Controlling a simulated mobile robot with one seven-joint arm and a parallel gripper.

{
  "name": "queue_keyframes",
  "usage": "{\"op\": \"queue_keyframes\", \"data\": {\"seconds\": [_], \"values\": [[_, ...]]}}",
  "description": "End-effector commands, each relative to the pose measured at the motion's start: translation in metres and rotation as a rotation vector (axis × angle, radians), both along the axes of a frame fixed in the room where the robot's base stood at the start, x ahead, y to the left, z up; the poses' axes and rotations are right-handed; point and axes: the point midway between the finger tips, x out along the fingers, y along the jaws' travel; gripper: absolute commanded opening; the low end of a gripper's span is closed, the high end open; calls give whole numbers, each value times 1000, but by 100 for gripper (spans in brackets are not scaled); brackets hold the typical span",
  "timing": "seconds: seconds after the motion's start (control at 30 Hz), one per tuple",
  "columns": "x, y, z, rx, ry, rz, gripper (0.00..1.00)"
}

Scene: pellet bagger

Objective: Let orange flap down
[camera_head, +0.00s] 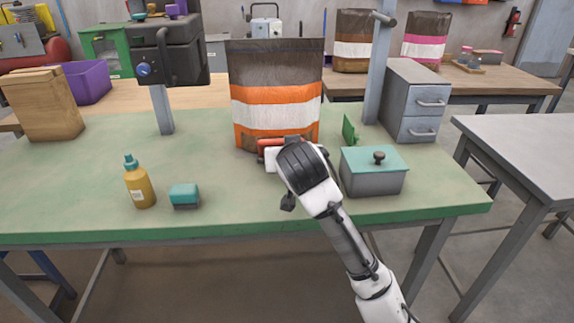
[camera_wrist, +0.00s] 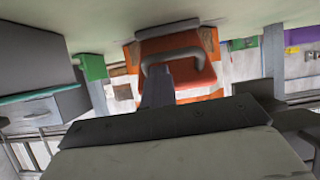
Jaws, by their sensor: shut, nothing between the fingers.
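The orange flap (camera_head: 270,142) shows only as a small orange edge at the foot of the striped bag in the head view; my gripper (camera_head: 274,160) and wrist hide most of it. In the wrist view, which is upside down, the orange flap (camera_wrist: 190,78) faces me with a grey bar handle (camera_wrist: 180,55) across it. My gripper (camera_wrist: 158,75) is shut and empty, its dark fingers right in front of the flap and overlapping the handle's left end. I cannot tell whether they touch it.
The brown, orange and white bag (camera_head: 275,92) stands upright behind my gripper. A grey box with a teal lid (camera_head: 373,172) stands close right, with a small green plate (camera_head: 350,131) behind it. A yellow bottle (camera_head: 140,183) and teal block (camera_head: 184,195) are at left. The green table's (camera_head: 240,209) front middle is clear.

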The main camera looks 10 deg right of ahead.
Motion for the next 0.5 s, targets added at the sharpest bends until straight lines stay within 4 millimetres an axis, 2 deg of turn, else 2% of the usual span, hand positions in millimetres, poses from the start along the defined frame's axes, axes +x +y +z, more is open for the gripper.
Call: {"op": "queue_keyframes", "data": {"seconds": [0.03,0.5], "values": [[-2,1,-14,4,-28,1,0],[-11,0,-23,1,-179,0,0]]}}
